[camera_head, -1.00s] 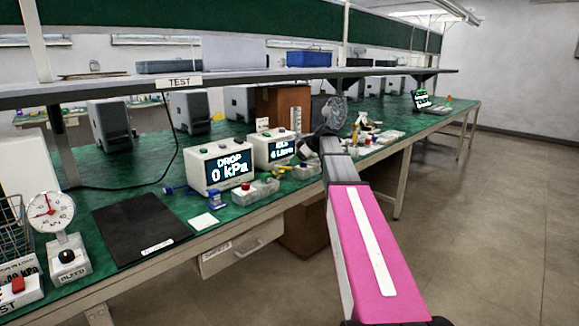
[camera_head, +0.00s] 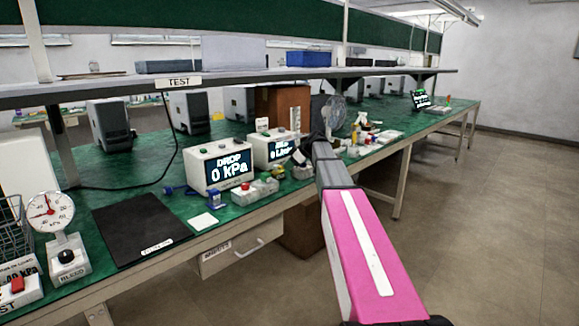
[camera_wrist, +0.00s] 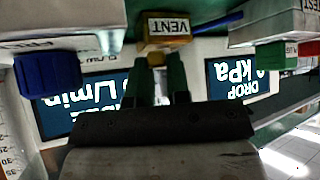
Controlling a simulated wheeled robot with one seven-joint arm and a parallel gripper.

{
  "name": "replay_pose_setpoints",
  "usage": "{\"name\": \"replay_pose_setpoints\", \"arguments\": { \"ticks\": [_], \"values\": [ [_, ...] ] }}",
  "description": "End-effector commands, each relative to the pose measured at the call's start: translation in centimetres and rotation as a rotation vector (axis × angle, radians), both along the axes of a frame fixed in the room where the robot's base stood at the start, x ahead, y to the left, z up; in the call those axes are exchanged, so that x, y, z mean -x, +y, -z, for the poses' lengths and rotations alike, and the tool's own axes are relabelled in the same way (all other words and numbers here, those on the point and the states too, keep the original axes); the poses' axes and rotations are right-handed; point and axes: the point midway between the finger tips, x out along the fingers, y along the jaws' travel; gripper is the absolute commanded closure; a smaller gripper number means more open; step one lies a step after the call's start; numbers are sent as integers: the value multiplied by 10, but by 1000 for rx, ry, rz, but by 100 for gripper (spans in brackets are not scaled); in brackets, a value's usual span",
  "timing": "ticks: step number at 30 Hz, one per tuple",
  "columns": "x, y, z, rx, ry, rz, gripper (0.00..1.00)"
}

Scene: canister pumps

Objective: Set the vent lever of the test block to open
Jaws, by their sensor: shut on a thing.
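In the wrist view a yellow block marked VENT (camera_wrist: 167,28) sits at the tips of my gripper (camera_wrist: 156,62). My gripper's two green fingers are shut on it, or on the part just below the label. The fingertips partly hide what lies between them, so I cannot tell the lever's exact angle.
The DROP display (camera_head: 226,168) reads 0 kPa; a second display (camera_head: 270,149) stands beside it. In the wrist view a blue knob (camera_wrist: 48,82) and a red part (camera_wrist: 308,48) flank the fingers. A black mat (camera_head: 132,228) and a dial gauge (camera_head: 50,212) lie to the left.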

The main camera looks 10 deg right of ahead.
Motion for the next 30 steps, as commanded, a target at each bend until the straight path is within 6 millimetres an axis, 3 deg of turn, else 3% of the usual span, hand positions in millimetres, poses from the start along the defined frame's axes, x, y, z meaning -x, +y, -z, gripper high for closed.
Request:
{"name": "replay_pose_setpoints", "arguments": {
  "ticks": [11, 30],
  "values": [
    [10, 5, 0, 1, -1, 117, 100],
    [34, 33, 0, 1, -3, 686, 100]
  ]
}}
